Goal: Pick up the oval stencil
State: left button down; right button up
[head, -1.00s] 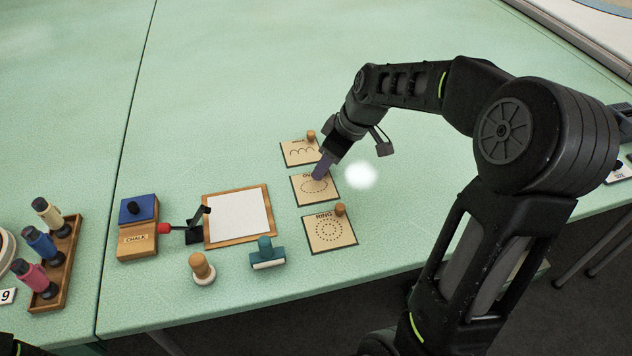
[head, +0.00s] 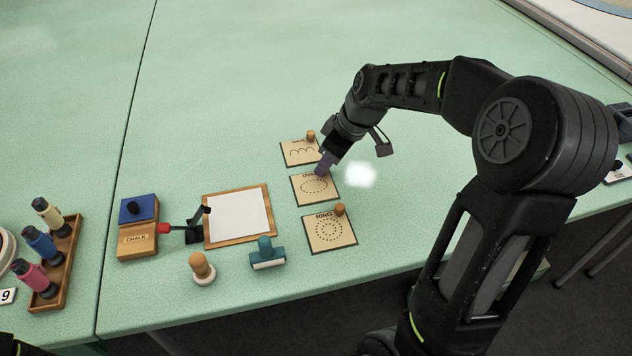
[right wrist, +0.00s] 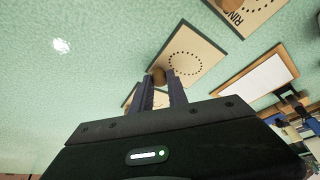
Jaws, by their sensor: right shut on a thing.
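The oval stencil (head: 314,191) is a flat tan card with a dark edge and a dotted oval, the middle one of a column of three cards in the head view. It also shows in the right wrist view (right wrist: 197,58). My right gripper (head: 324,170) is at the card's far right corner, shut on its brown knob (right wrist: 158,75). The fingers hide the knob in the head view. The card looks flat at table level; I cannot tell whether it touches the table. My left gripper is not in view.
A wave-pattern stencil (head: 298,154) lies just beyond, and the ring stencil (head: 329,236) lies nearer. A framed white pad (head: 238,217), a teal-handled tool (head: 266,256), a wooden-knobbed stamp (head: 202,270) and a chalk box (head: 137,242) are left. The far green table is clear.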

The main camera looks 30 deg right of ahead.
grip_shut()
notch_tip(320, 180, up, 10)
jog(key=shift+p, duration=0.3)
dwell(0.8)
